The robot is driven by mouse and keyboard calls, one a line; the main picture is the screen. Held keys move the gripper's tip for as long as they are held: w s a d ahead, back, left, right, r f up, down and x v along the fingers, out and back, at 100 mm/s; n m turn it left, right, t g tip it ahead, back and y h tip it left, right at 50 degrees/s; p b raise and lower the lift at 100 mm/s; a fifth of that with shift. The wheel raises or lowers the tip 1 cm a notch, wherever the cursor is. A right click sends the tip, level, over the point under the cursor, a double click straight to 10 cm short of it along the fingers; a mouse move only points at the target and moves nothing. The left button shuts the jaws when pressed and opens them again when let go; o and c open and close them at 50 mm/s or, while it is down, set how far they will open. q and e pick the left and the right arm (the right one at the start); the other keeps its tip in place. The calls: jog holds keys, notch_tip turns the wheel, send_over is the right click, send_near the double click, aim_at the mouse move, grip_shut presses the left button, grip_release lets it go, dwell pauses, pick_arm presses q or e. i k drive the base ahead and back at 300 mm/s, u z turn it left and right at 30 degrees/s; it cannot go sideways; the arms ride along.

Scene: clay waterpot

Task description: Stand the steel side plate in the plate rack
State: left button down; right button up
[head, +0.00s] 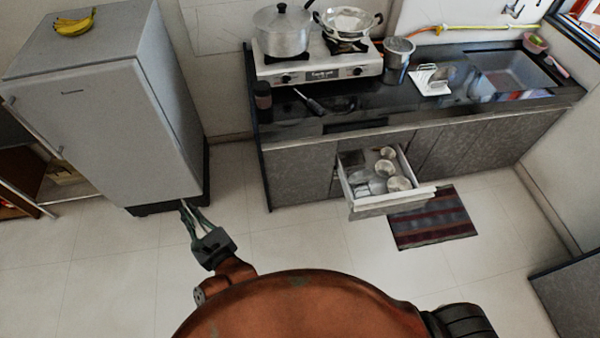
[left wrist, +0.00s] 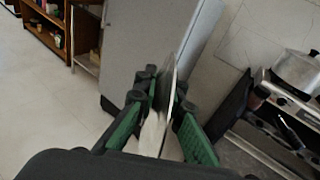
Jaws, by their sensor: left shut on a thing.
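My left gripper (head: 190,208) is in front of the fridge's lower right corner, over open floor and well left of the counter. In the left wrist view its green-padded fingers (left wrist: 158,100) are shut on the steel side plate (left wrist: 169,80), which stands up between them nearly edge-on. In the head view the plate is too thin to make out clearly. A small white rack-like item (head: 431,80), which looks like the plate rack, sits on the dark counter left of the sink, apart from the gripper. My right gripper is not in view.
A fridge (head: 95,105) stands at the left. A stove (head: 318,62) with two pans and a steel canister (head: 397,60) are on the counter (head: 340,112). An open drawer (head: 378,178) with steel bowls juts out below, beside a striped mat (head: 432,220). Floor between is clear.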

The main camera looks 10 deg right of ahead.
aim_at(362, 192)
jog(key=z, duration=0.9)
jog(key=i, duration=0.8)
jog(key=z, duration=0.9)
